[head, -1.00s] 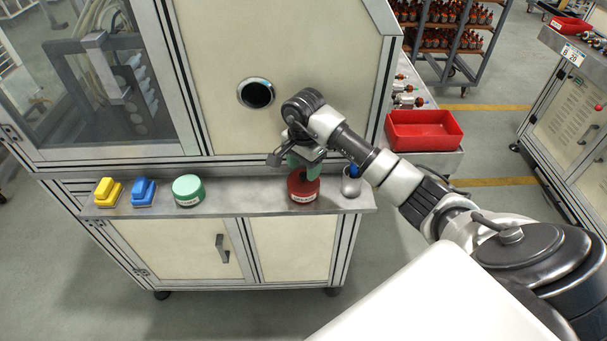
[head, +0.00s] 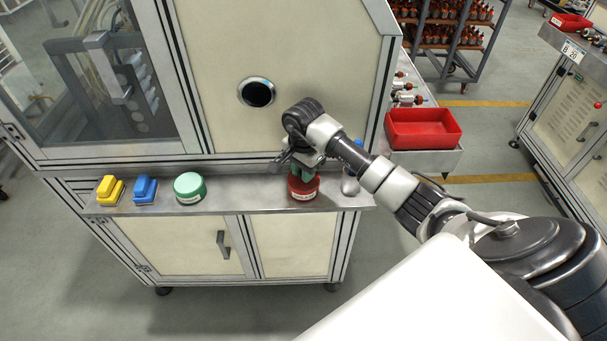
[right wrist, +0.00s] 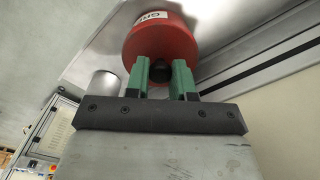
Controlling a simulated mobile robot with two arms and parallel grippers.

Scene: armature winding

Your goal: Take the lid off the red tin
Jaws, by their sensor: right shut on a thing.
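The red tin (head: 303,192) with a white label stands upright on the narrow metal ledge, towards its right end. My right gripper (head: 302,172) is over its top, coming from above and the right. In the right wrist view the red tin (right wrist: 160,38) fills the upper middle, and the green fingers of my right gripper (right wrist: 161,78) are shut on the dark knob (right wrist: 153,71) of its lid. I see no gap between lid and tin; the seam is hard to make out. My left gripper is not in view.
A green round tin (head: 189,188), a blue block (head: 144,190) and a yellow block (head: 110,190) are on the left of the ledge (head: 245,198). A small metal cup (head: 350,186) stands close right of the red tin. A red bin (head: 424,128) is farther right. The machine wall rises behind.

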